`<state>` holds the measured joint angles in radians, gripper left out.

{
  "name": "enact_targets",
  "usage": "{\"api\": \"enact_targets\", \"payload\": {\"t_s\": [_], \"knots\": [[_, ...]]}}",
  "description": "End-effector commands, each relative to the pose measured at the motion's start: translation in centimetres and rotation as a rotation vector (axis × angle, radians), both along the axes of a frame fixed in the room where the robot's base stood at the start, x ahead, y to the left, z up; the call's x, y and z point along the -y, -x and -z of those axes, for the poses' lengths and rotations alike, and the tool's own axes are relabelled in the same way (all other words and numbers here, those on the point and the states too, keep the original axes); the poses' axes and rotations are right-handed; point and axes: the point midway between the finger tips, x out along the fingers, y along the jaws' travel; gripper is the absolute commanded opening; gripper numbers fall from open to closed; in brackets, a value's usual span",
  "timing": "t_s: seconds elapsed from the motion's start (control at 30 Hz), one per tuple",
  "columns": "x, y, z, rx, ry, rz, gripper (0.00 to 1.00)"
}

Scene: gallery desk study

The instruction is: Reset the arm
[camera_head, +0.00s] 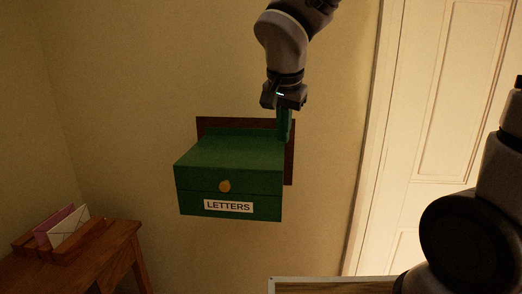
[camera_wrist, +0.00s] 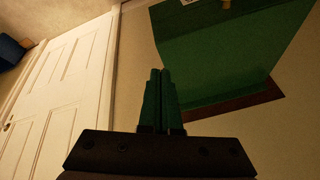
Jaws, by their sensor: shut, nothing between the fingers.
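My gripper (camera_head: 284,138) is shut and empty, fingers pointing down, at the right rear of the green letter box in the head view. The box (camera_head: 228,165) is mounted on a dark wooden board on the wall, with a round brass knob (camera_head: 224,187) and a "LETTERS" label (camera_head: 228,206) on its front. In the wrist view the two green fingertips (camera_wrist: 161,75) are together, and the box (camera_wrist: 225,60) is beside them at the upper right. I cannot tell whether the fingers touch the box.
A wooden table (camera_head: 120,236) at the lower left bears a rack (camera_head: 35,240) with envelopes (camera_head: 68,225). A white panelled door (camera_head: 440,110) is at the right; it also shows in the wrist view (camera_wrist: 60,95). The wall left of the box is clear.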

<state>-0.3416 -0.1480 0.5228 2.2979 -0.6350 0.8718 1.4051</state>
Motion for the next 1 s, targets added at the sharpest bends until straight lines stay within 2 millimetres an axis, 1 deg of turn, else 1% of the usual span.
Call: {"api": "enact_targets", "payload": {"t_s": [0.03, 0.07, 0.1, 0.17, 0.2, 0.3, 0.4, 0.5, 0.6, 0.7, 1.0], "knots": [[3.2, -0.5, -1.4, 0.008, 0.002, 0.017, 0.0], [4.9, -0.7, -2.0, 0.006, 0.004, 0.015, 0.0], [7.0, -0.7, -2.8, 0.005, 0.002, 0.013, 0.0], [9.9, -0.4, -3.8, 0.007, -0.007, 0.002, 0.0], [11.8, -0.1, -4.5, 0.011, -0.018, -0.006, 0.0], [15.7, 1.1, -6.1, 0.042, -0.054, -0.04, 0.0], [18.5, 2.4, -7.3, 0.088, -0.091, -0.08, 0.0], [20.3, 3.5, -8.2, 0.137, -0.117, -0.118, 0.0], [21.2, 4.2, -8.8, 0.173, -0.13, -0.145, 0.0], [21.5, 4.4, -9.0, 0.19, -0.134, -0.159, 0.0], [21.5, 4.4, -9.0, 0.19, -0.134, -0.159, 0.0]]}}
